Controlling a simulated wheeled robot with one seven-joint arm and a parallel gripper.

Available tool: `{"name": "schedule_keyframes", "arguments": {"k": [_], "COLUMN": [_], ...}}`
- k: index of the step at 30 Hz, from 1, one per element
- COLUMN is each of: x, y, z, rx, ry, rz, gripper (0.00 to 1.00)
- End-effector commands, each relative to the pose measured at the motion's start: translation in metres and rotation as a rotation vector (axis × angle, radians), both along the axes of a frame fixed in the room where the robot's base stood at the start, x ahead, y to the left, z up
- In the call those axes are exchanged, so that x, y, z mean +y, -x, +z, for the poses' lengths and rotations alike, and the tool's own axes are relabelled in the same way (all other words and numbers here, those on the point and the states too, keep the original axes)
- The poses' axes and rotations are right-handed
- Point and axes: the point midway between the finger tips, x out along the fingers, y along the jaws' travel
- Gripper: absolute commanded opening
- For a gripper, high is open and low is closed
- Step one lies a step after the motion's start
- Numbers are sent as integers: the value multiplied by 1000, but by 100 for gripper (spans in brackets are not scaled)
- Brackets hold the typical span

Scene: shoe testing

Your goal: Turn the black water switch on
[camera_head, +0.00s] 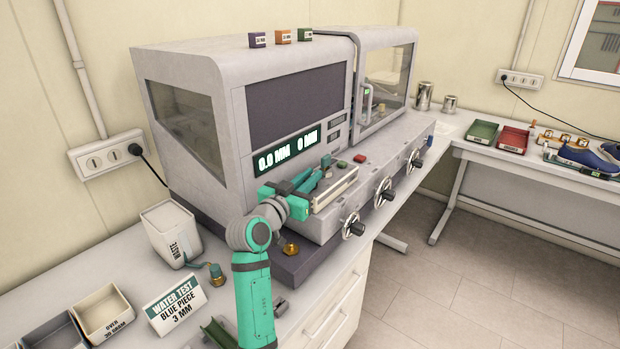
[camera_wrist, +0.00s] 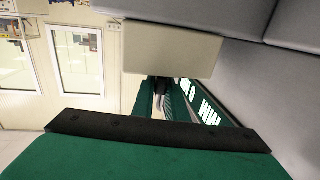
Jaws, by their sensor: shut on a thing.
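My gripper (camera_head: 322,168) is over the machine's front ledge, close below the display. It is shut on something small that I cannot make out. The wrist view shows a dark narrow part (camera_wrist: 161,84) at the far end of the green fingers, beside a beige block (camera_wrist: 172,48). I cannot tell whether this dark part is the black water switch. No other switch is clearly recognisable as it; my gripper hides part of the ledge.
Black-knobbed handwheels (camera_head: 353,227) line the machine's front. A red button (camera_head: 342,164) and a green button (camera_head: 360,158) sit on its ledge. A waste container (camera_head: 171,233), a water test sign (camera_head: 175,304) and bins (camera_head: 102,313) stand at left. Floor at right is free.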

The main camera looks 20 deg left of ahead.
Motion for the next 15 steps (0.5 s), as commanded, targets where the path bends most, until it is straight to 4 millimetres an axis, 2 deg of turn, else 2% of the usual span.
{"name": "schedule_keyframes", "arguments": {"k": [15], "x": [2], "y": [0], "z": [-2], "rx": [4], "ry": [1], "rz": [-158], "gripper": [0]}}
